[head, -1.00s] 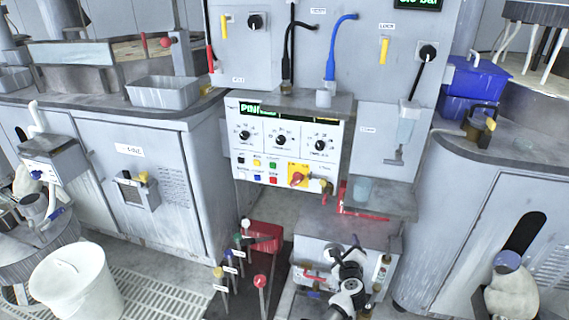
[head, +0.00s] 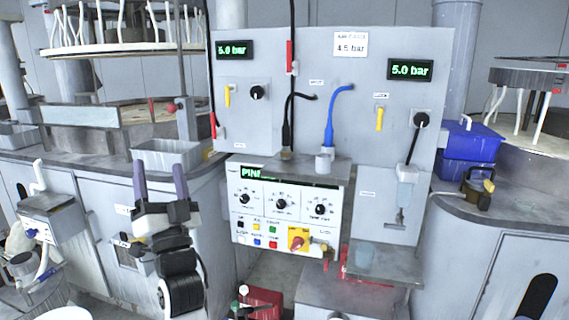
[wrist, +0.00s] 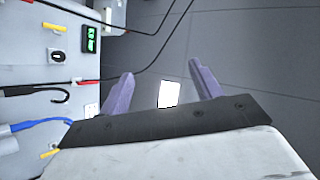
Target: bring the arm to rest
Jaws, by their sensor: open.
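My gripper (head: 160,185) is raised at the left of the centre console in the head view, its two purple fingers pointing up. The fingers are spread apart with nothing between them. It stands in front of the left grey cabinet and its metal tray (head: 166,155), clear of the console as far as I can tell. In the wrist view my gripper (wrist: 160,90) also shows open and empty. Past its fingers there is grey wall with a bright white rectangle. My arm's lower part runs out of the bottom of the head view.
The control panel (head: 285,210) with knobs and buttons is at the centre. Above it stands a grey panel (head: 330,75) with pressure displays, a black hose and a blue hose (head: 335,120). A blue bin (head: 470,142) sits at right. A small shelf (head: 385,265) juts out at lower right.

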